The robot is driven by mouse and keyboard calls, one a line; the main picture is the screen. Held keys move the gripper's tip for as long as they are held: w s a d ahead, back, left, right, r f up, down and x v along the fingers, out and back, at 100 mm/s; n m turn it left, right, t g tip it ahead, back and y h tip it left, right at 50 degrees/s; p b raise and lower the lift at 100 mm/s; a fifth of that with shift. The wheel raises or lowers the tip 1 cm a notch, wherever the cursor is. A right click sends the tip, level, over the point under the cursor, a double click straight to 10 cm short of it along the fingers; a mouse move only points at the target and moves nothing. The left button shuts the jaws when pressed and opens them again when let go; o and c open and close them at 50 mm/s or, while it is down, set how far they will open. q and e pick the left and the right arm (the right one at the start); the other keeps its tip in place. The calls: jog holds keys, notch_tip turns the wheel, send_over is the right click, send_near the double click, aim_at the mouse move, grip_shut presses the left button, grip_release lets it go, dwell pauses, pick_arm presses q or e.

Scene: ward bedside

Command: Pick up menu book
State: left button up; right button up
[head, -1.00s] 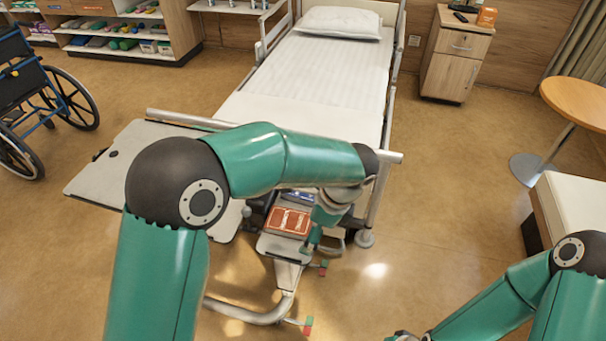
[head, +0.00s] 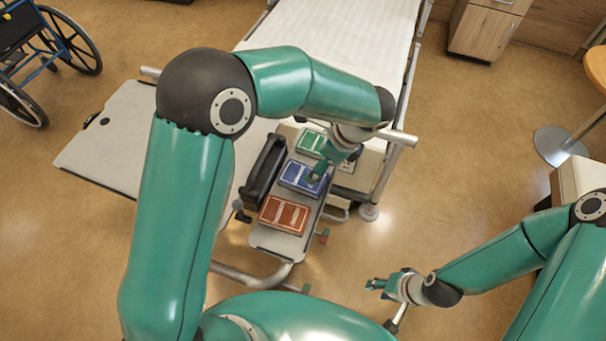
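Three books lie in a row on a narrow grey bedside board (head: 272,242): a red book (head: 284,214) nearest, a blue book (head: 301,178) in the middle and a green book (head: 311,143) farthest. Their titles are too small to read, so I cannot tell which is the menu book. My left gripper (head: 318,172) reaches down over the right part of the blue book and partly hides it and the green one. I cannot see whether it touches them, or its finger gap. My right gripper (head: 376,288) is low at the right, apart from the books, with its fingers apart and empty.
A black open holder (head: 262,170) stands left of the books. The bed (head: 335,45) with its grey foot rail (head: 402,138) is behind. A grey panel (head: 105,140) lies left, a wheelchair (head: 45,60) beyond.

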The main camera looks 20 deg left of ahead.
pick_arm(q)
send_over(302, 178)
jog(key=d, duration=0.2)
notch_tip(302, 178, down, 5)
jog(key=shift+s+f, duration=0.1)
jog(key=shift+f, duration=0.1)
jog(key=shift+w+d+p+x, duration=0.15)
jog(key=shift+p+x, duration=0.4)
jog(key=shift+x, duration=0.75)
jog(key=shift+w+d+p+x, duration=0.1)
jog(key=shift+p+x, duration=0.4)
jog(key=shift+x, duration=0.8)
jog(key=c, duration=1.3)
jog(key=shift+o, duration=0.2)
